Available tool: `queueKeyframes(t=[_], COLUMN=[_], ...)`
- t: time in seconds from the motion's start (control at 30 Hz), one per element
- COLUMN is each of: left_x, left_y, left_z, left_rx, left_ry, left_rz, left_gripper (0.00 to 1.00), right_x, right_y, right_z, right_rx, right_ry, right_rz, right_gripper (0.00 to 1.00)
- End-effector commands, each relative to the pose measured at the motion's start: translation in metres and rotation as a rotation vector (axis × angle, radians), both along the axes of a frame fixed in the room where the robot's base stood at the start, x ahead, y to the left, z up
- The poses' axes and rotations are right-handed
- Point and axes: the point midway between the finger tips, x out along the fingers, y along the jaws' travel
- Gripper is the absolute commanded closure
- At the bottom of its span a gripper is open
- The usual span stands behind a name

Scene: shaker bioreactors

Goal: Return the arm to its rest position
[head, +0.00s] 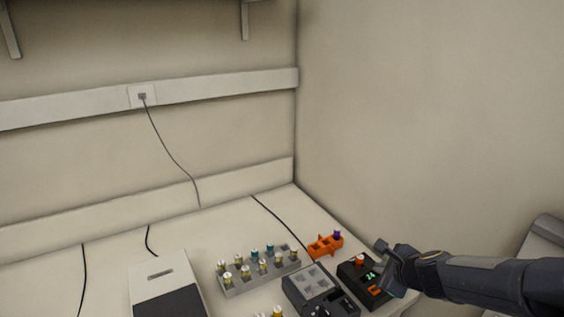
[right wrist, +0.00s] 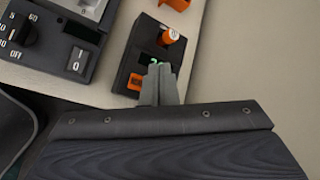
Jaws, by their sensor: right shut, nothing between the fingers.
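My right arm comes in from the right in the head view. Its gripper (head: 382,250) is above the right end of the bench, over a small black device (head: 352,271) with a green lit display and an orange-topped vial. In the right wrist view the gripper fingers (right wrist: 159,82) are together and empty, in front of the same black device (right wrist: 139,58). I cannot tell from these views whether the fingers touch it. My left gripper is not in view.
A grey rack (head: 262,279) of several vials stands mid-bench. Beside it are a dark grey device with a switch (head: 318,291) and an orange holder (head: 322,247) with a purple-capped vial. A white and black device (head: 165,281) is at left. A wall closes the right side.

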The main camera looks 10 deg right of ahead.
Motion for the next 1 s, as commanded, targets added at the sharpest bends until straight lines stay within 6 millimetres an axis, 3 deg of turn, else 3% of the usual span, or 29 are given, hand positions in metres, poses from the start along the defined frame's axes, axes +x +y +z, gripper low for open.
queueKeyframes(t=[0.13,0.23,0.4,0.53,0.7,1.0], left_x=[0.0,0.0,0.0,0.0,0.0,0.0], left_y=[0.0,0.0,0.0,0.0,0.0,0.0], left_z=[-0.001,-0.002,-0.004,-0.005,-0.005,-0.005], left_rx=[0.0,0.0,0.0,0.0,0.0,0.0], left_ry=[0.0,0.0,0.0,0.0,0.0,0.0], left_rz=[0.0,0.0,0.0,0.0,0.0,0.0], left_gripper=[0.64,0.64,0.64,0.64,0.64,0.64], right_x=[-0.039,-0.09,-0.185,-0.238,-0.269,-0.273], right_y=[0.04,0.074,0.109,0.113,0.11,0.109], right_z=[0.049,0.075,0.079,0.066,0.052,0.05], right_rx=[-0.163,-0.356,-0.716,-0.929,-1.063,-1.081], right_ry=[-0.097,-0.171,-0.239,-0.236,-0.21,-0.204], right_rz=[0.335,0.661,1.167,1.435,1.604,1.629], right_gripper=[1.0,1.0,1.0,1.0,1.0,1.0])
